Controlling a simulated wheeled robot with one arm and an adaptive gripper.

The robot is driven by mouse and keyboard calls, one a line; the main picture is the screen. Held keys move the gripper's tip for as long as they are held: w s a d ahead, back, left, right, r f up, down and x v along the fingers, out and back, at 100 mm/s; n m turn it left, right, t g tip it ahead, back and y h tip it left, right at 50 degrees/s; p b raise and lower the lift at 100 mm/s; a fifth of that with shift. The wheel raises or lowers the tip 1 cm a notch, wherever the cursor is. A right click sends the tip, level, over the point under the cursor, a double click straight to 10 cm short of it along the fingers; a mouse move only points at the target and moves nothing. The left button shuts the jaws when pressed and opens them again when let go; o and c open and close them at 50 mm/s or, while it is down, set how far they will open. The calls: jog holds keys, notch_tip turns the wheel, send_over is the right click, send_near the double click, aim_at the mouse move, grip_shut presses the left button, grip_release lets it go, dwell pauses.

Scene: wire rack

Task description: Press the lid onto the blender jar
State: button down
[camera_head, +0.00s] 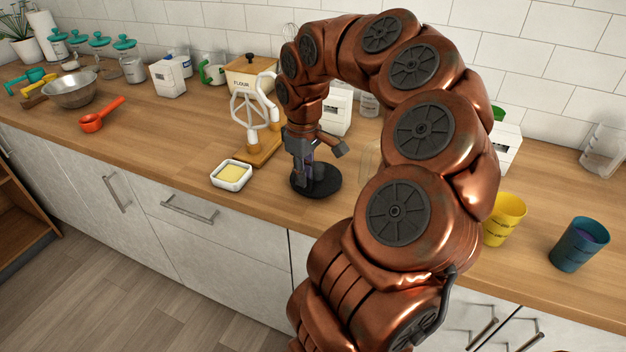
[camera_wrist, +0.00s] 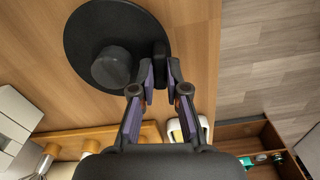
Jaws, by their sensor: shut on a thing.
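The lid is a round black disc with a raised central knob; in the wrist view the lid (camera_wrist: 85,45) fills the upper left. My gripper (camera_wrist: 160,78) is shut on a dark upright piece at the lid's edge, beside the knob. In the head view my gripper (camera_head: 312,172) points down at the black lid (camera_head: 325,190), low over the counter; I cannot tell if the lid touches the wood. A faint clear shape, perhaps the blender jar (camera_head: 368,163), shows just right of the gripper, partly hidden by my arm. The jar is not clear in the wrist view.
A white dish with yellow contents (camera_head: 231,175) stands left of the lid near the front edge. A wooden stand with white utensils (camera_head: 258,145) is behind it. Yellow (camera_head: 504,219) and blue (camera_head: 579,244) cups stand right of my arm.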

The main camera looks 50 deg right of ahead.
jog(key=shift+r, duration=0.15)
jog(key=shift+r+p, duration=0.95)
jog(key=shift+r, duration=1.45)
jog(key=shift+r+p, duration=1)
jog(key=shift+r, duration=1.5)
